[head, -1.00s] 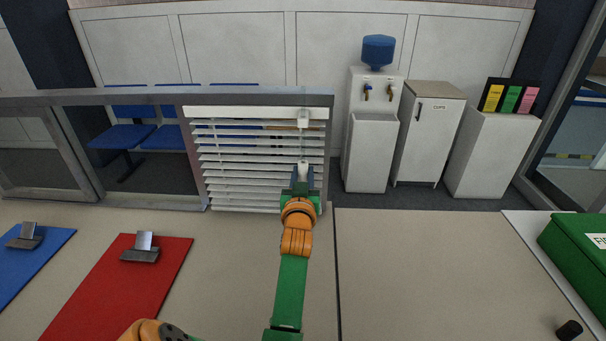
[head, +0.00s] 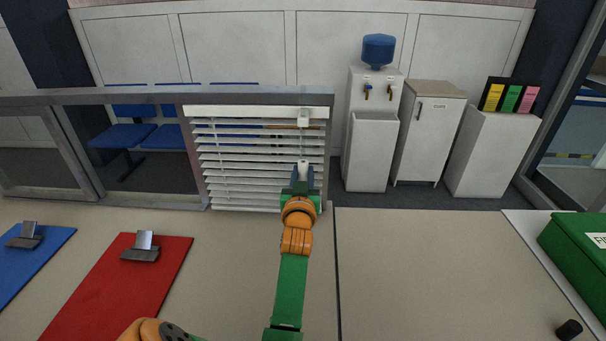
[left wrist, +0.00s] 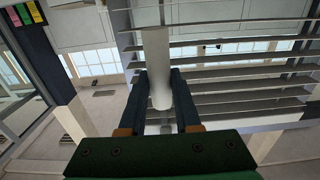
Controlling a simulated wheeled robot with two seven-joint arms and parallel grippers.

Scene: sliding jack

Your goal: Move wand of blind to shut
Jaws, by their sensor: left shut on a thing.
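The blind (head: 250,165) hangs in the right end of the metal frame, with its slats tilted and gaps showing between them. Its white wand hangs in front of the slats from a small bracket (head: 303,117) at the top right. My left gripper (head: 302,180) is shut on the lower part of the wand. The left wrist view shows the white wand (left wrist: 156,60) standing between the two dark fingers (left wrist: 161,100), with slats behind it to the right. My right gripper is not in view.
The counter (head: 230,270) in front is mostly clear. A red clipboard (head: 120,290) and a blue clipboard (head: 35,265) lie at left. A green box (head: 580,250) stands at right, with a small black knob (head: 569,329) near it. A water dispenser (head: 370,150) stands behind.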

